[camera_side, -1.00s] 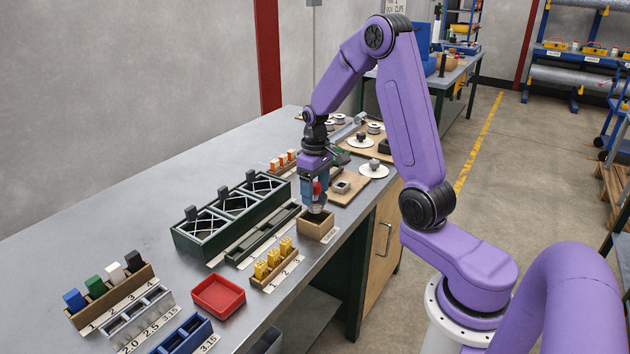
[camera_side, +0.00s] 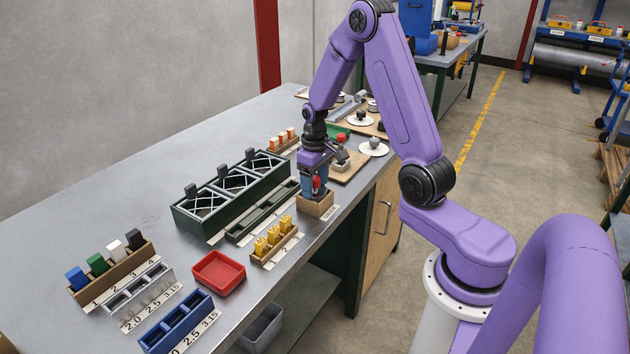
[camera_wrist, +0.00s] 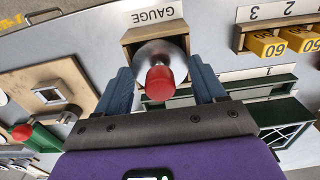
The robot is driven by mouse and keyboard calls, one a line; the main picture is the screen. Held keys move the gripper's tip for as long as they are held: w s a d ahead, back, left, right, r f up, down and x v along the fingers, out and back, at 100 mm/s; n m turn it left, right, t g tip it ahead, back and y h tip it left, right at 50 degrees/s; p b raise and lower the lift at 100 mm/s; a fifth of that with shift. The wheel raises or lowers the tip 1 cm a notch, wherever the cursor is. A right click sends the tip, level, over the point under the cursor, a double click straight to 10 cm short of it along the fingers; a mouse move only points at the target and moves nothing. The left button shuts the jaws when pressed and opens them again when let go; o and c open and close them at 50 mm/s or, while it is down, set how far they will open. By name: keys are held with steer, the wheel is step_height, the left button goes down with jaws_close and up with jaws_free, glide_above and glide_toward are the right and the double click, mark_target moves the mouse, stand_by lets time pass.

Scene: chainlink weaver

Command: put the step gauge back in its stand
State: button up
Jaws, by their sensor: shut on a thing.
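The step gauge has a round silver body and a red knob (camera_wrist: 163,84); the knob also shows in the side view (camera_side: 316,182). My gripper (camera_wrist: 160,68) is shut on it, with one blue finger on each side. In the side view my gripper (camera_side: 315,188) points down right over the stand. The stand is a small open tan box (camera_side: 317,209) near the bench's front edge, with a GAUGE label beside it in the wrist view (camera_wrist: 127,37). The gauge's lower end is hidden, so I cannot tell how deep it sits in the box.
A rack of yellow numbered blocks (camera_side: 272,245) stands close in front of the stand. A long dark green bin rack (camera_side: 205,222) is to the left. A wooden board with a square metal part (camera_side: 343,166) lies behind. A red tray (camera_side: 218,271) stands nearer the camera.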

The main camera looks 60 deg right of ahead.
steer(key=o, duration=1.1)
steer(key=shift+c, duration=0.2)
step_height(320, 180, up, 17)
steer(key=shift+r, duration=0.2)
steer(key=s+a+f+n, duration=0.1)
steer(key=s+a+n, duration=0.25)
steer(key=a, duration=0.45)
steer(key=s+a+f+n, duration=0.1)
steer(key=s+a+n, duration=0.2)
steer(key=s+a, duration=0.35)
steer(key=s+a+f+n, duration=0.1)
steer(key=s+a+n, duration=0.2)
steer(key=s, duration=0.5)
steer(key=s+a+f+n, duration=0.1)
steer(key=s+a+n, duration=0.1)
steer(key=s, duration=0.6)
steer(key=shift+a+f+n, duration=0.4)
steer(key=shift+n, duration=0.15)
